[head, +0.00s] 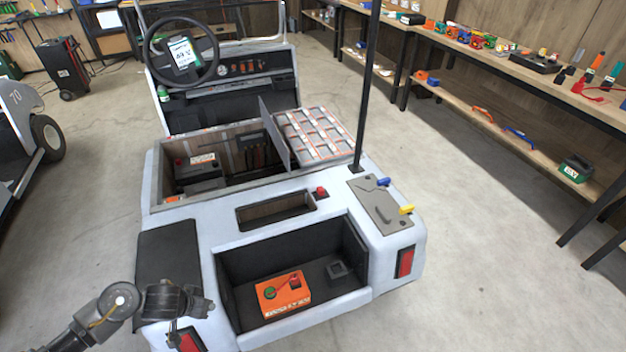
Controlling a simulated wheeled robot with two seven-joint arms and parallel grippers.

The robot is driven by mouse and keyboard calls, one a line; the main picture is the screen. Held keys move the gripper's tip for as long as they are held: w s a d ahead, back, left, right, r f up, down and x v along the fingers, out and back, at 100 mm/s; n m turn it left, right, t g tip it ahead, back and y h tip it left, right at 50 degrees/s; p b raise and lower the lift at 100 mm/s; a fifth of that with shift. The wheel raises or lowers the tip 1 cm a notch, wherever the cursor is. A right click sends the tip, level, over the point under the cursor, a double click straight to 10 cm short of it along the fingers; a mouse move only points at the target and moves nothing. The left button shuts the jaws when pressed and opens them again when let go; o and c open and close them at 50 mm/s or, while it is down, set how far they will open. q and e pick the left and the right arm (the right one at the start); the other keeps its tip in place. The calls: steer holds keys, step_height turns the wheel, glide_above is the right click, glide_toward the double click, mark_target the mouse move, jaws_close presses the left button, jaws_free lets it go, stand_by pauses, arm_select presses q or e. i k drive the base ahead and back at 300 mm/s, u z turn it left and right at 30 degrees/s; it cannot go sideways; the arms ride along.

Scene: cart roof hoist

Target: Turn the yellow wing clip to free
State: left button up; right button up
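The yellow wing clip (406,210) sits at the right edge of a grey plate (378,212) on the cart's rear right corner. A blue clip (383,182) sits farther back on the same plate. My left gripper (207,306) is at the lower left, over the cart's rear left corner, far from the yellow clip. Its fingers are small and dark, and I cannot tell whether they are open or shut. My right gripper is not in view.
A thin black post (366,90) rises just behind the plate. An orange box (283,296) lies in the cart's open rear bay. A red button (321,191) is on the deck. The floor right of the cart is clear up to a workbench (500,62).

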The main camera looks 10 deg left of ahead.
mark_target(410, 209)
steer(key=z, duration=0.1)
steer(key=i, duration=0.8)
steer(key=z, duration=1)
steer(key=i, duration=0.65)
steer(key=z, duration=0.7)
